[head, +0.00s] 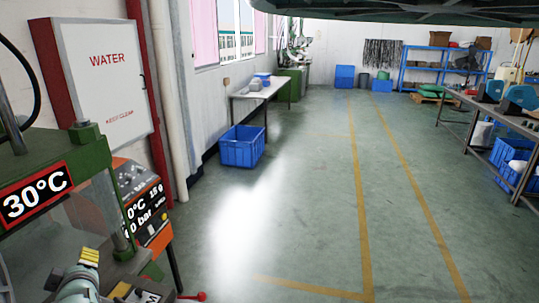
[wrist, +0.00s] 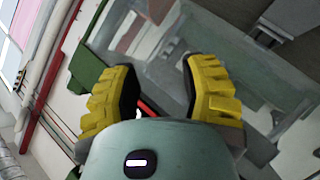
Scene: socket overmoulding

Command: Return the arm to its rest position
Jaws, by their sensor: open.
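My gripper (wrist: 160,95) shows in the wrist view with its two yellow ribbed fingers spread apart. I see nothing held between them, only background and a red part farther off. In the head view, a yellow ribbed finger of my gripper (head: 89,257) and part of my arm show at the lower left, in front of the green machine (head: 95,148) with the "30°C" sign (head: 36,196). The rest of my arm is out of view.
A white "WATER" cabinet (head: 104,75) and pipes line the left wall. A blue crate (head: 242,147) stands by a small table (head: 262,88). A workbench (head: 490,115) is at the right. The green floor (head: 310,190) between is clear.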

